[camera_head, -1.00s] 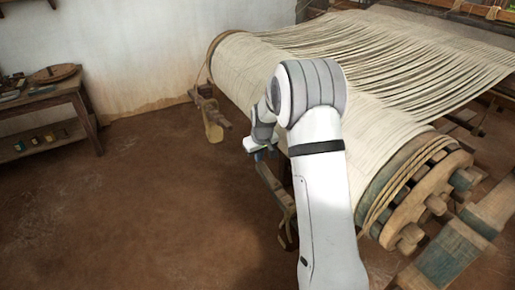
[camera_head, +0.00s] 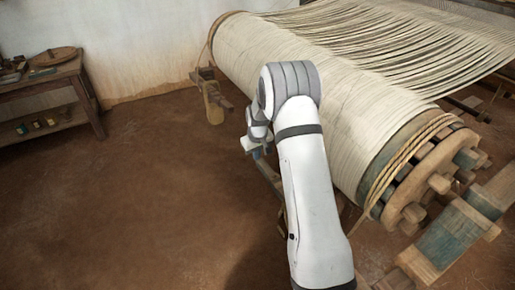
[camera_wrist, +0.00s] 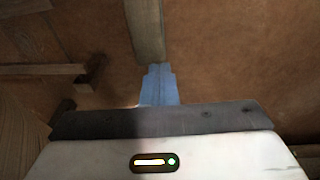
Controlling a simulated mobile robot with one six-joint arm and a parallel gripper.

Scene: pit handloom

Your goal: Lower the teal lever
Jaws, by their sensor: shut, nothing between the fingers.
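My gripper (camera_head: 257,153) is beside the left side of the big cloth roller in the head view, partly hidden by my arm. In the wrist view its blue fingers (camera_wrist: 159,84) are together and empty. A narrow wooden bar (camera_wrist: 146,30) extends from just beyond the fingertips; I cannot tell whether they touch it. Teal paint shows on a thick wooden piece (camera_head: 446,241) at the lower right of the head view, by the roller's end, well away from my gripper. I cannot tell whether this is the teal lever; no other clearly teal lever shows.
The cloth-wound roller (camera_head: 310,85) fills the right side, with a pegged wooden end (camera_head: 425,180). A wooden bracket (camera_head: 212,100) stands at its far end. A wooden side table (camera_head: 45,93) is by the left wall. The brown floor (camera_head: 140,200) between is clear.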

